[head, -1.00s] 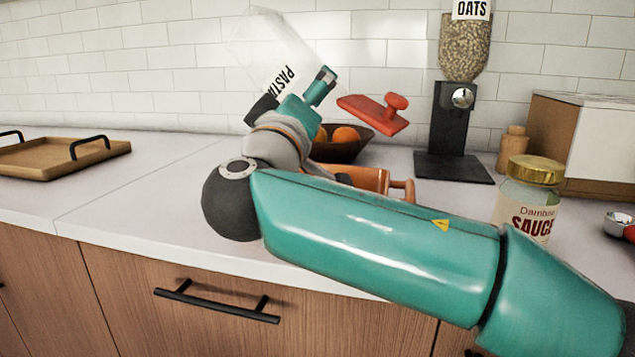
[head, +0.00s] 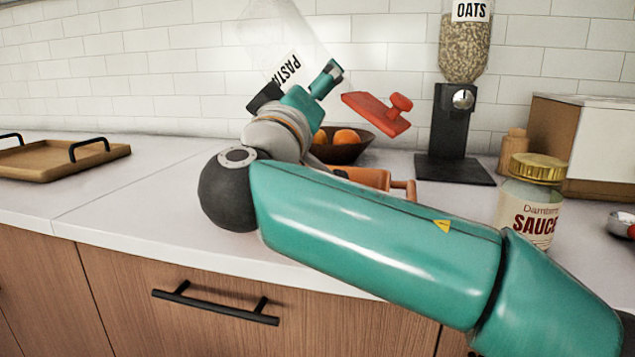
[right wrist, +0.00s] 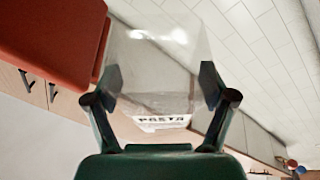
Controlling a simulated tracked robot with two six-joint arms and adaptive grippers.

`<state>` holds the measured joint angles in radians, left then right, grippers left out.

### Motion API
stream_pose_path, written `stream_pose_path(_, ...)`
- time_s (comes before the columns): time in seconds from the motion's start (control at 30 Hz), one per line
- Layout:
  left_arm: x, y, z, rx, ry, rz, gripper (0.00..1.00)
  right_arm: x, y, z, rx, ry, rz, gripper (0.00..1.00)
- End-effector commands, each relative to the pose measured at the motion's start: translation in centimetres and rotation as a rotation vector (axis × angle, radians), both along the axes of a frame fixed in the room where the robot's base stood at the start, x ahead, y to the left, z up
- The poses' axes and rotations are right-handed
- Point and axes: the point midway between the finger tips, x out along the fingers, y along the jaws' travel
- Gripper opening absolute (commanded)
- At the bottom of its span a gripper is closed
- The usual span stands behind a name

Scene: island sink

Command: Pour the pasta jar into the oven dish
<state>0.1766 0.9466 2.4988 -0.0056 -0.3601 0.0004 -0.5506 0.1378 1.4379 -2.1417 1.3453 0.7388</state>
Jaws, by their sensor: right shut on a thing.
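The clear pasta jar (head: 272,36) is tilted to the upper left in the head view, with a white PASTA label. I see no pasta in it. My right gripper (head: 293,90) is shut on it, high above the counter. In the right wrist view the jar (right wrist: 155,75) stands between the fingers (right wrist: 160,95). The orange dish (head: 401,188), apparently the oven dish, sits on the counter behind my right arm, which hides most of it. A red lid-like piece with a knob (head: 372,110) is above it; its support is unclear. My left gripper is not in view.
A fruit bowl (head: 345,152) stands behind the dish. An oats dispenser (head: 454,130), a sauce jar (head: 530,205) and a box (head: 590,138) are to the right. A wooden tray (head: 95,157) lies far left. The counter between tray and arm is clear.

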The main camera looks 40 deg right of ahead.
Motion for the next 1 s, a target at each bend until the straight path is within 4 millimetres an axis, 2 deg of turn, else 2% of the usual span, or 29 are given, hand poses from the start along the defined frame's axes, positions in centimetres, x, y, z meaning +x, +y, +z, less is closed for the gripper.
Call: stream_pose_path(1.0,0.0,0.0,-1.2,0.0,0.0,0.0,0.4,-0.6,-0.3,1.1,0.049,-0.106,0.0,0.13)
